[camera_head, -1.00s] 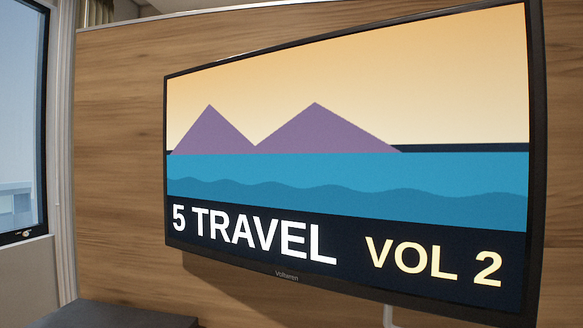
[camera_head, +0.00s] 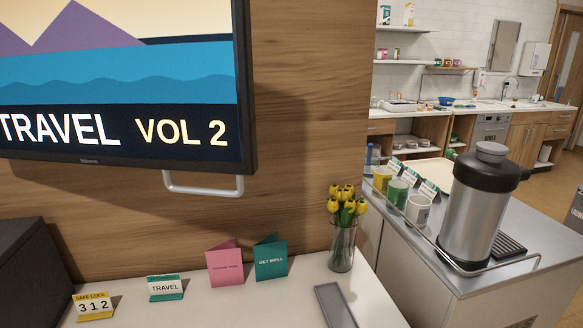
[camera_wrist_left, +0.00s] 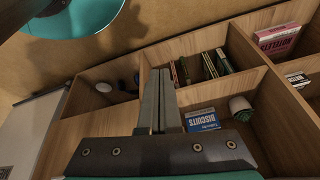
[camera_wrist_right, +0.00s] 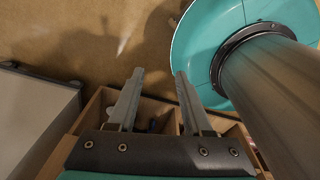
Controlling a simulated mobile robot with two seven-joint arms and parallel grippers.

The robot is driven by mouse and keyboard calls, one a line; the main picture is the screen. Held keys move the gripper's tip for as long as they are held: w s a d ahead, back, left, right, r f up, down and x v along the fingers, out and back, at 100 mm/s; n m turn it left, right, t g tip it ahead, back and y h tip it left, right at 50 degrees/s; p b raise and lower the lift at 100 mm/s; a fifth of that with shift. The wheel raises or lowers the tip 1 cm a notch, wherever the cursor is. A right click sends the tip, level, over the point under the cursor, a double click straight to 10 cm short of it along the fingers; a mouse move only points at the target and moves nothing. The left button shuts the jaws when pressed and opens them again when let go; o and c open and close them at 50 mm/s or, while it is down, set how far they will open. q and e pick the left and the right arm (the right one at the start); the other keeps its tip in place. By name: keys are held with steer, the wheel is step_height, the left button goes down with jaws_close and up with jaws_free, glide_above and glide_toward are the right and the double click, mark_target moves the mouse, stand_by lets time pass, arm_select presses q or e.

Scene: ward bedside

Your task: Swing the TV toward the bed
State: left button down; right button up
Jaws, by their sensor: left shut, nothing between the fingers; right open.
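The TV (camera_head: 120,85) hangs on the wood-panelled wall at the upper left of the head view. Its screen reads "TRAVEL VOL 2", and its left part is cut off. A pale bar handle (camera_head: 203,190) hangs below its lower right edge. Neither gripper shows in the head view. In the left wrist view my left gripper (camera_wrist_left: 158,72) is shut and empty above wooden compartments. In the right wrist view my right gripper (camera_wrist_right: 159,75) is open and empty, pointing down over the floor and a wooden box. The bed is not clearly seen.
Below the TV a white counter (camera_head: 200,308) holds a vase of yellow tulips (camera_head: 342,235), a pink card (camera_head: 225,262), a green card (camera_head: 270,257) and small signs. On the right, a metal cart (camera_head: 440,250) carries a large urn (camera_head: 478,205) and mugs. Wooden compartments (camera_wrist_left: 120,70) lie below my left gripper.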

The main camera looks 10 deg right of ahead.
mark_target(239, 167)
arm_select(q)
steer(key=w+d+r+t+h+p, duration=0.1)
steer(key=w+d+r+t+p, duration=0.2)
steer(key=w+r, duration=0.9)
steer(key=w+d+r+t+h+p, duration=0.1)
steer(key=w+d+r+t+p, duration=0.25)
steer(key=w+r, duration=0.8)
steer(key=s+d+r+t+h+p, duration=0.1)
steer(key=d+r+t+p, duration=0.1)
steer(key=r, duration=1.2)
steer(key=d+r+m+t+h+p, duration=0.1)
steer(key=d+r+t+h, duration=0.1)
steer(key=r, duration=1.3)
steer(key=s+d+r+t+h+p, duration=0.1)
steer(key=d+r+t+p, duration=0.1)
steer(key=r, duration=1.2)
steer(key=shift+s+d+r+p, duration=0.3)
steer(key=shift+d+p, duration=0.05)
steer(key=shift+d, duration=0.4)
arm_select(e)
step_height(239, 167, up, 13)
steer(key=a, duration=0.1)
steer(key=shift+w+a, duration=0.15)
steer(key=shift+w, duration=0.3)
